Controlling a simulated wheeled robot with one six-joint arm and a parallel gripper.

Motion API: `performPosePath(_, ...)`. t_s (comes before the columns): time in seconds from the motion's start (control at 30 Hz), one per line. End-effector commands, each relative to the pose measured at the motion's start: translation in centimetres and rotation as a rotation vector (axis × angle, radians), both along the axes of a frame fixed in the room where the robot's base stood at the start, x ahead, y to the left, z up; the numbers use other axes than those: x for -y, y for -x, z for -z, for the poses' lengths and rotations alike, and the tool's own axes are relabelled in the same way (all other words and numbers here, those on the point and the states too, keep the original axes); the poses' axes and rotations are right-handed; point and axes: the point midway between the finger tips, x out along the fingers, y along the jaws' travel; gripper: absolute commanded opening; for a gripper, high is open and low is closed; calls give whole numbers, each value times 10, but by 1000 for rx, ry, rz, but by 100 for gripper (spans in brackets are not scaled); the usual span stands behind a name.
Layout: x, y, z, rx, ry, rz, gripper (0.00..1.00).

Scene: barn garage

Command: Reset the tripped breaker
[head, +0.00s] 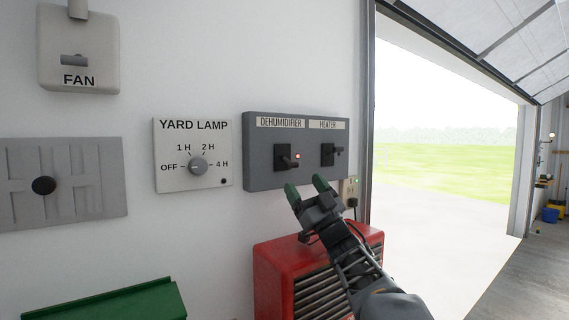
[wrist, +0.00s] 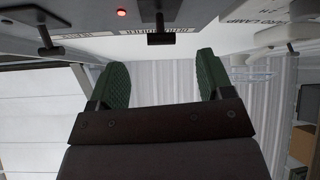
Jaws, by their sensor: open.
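The grey breaker panel (head: 262,168) on the white wall has two black switches, labelled DEHUMIDIFIER and HEATER. The dehumidifier switch (head: 285,158) has a lit red light (head: 297,155) beside it, and its handle appears to sit lower than that of the heater switch (head: 328,154). My gripper (head: 306,188), with green fingertips, is open and empty just below and in front of the panel. In the upside-down wrist view, the dehumidifier switch (wrist: 160,30) lies ahead between the fingers (wrist: 160,80), apart from them. The heater switch (wrist: 48,40) is at upper left.
A YARD LAMP dial (head: 198,167) is left of the panel, with a FAN switch (head: 77,60) farther left. An outlet (head: 349,190) with a plug is at the panel's lower right. A red heater-like box (head: 275,268) stands below. The open doorway is at right.

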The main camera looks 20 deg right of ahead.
Motion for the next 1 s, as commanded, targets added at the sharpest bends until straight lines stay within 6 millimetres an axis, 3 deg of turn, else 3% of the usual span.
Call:
performPosePath(0.5, -14, -44, -46, -1, -1, -3, 73)
performPosePath(1.0, -16, -51, -52, 0, 0, -3, 72)
